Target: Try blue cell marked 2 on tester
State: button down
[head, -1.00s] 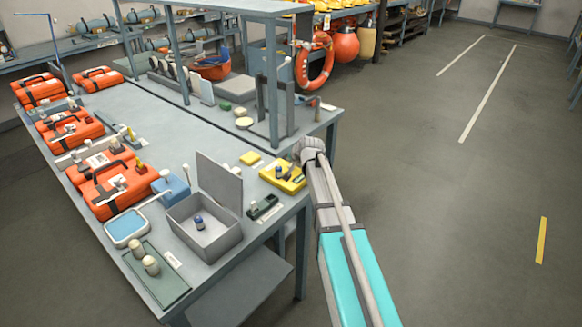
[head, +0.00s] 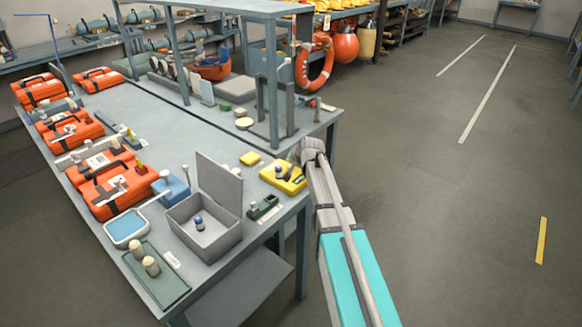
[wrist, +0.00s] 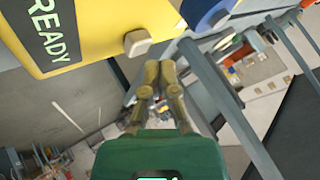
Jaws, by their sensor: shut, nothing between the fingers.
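A yellow unit (head: 291,181) sits near the table's right edge. A small blue-topped piece (head: 278,169) stands on it. In the wrist view a yellow body (wrist: 90,22) marked READY fills the upper left, with a blue round piece (wrist: 205,12) beside it. Another small blue-topped cell (head: 199,222) stands inside the open grey box. No number can be read on either. My gripper (wrist: 160,68) is shut and empty, below the yellow body in the wrist view. It is hidden in the head view, behind my arm's end.
A small dark unit (head: 263,208) lies between the grey box (head: 222,243) and the yellow unit. A green tray (head: 165,290) with pale cylinders and orange cases (head: 110,185) fill the left. Shelf posts rise behind. Open floor lies to the right.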

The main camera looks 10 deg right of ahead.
jog(key=shift+f, duration=0.1)
jog(key=shift+f+b, duration=0.3)
jog(key=shift+b, duration=0.1)
jog(key=shift+f+b, duration=0.5)
jog(key=shift+b, duration=0.05)
dwell(1.1)
jog(key=shift+r, duration=0.2)
jog(key=shift+r+p, duration=0.75)
jog(key=shift+p, duration=0.25)
jog(key=shift+r+p, duration=2.5)
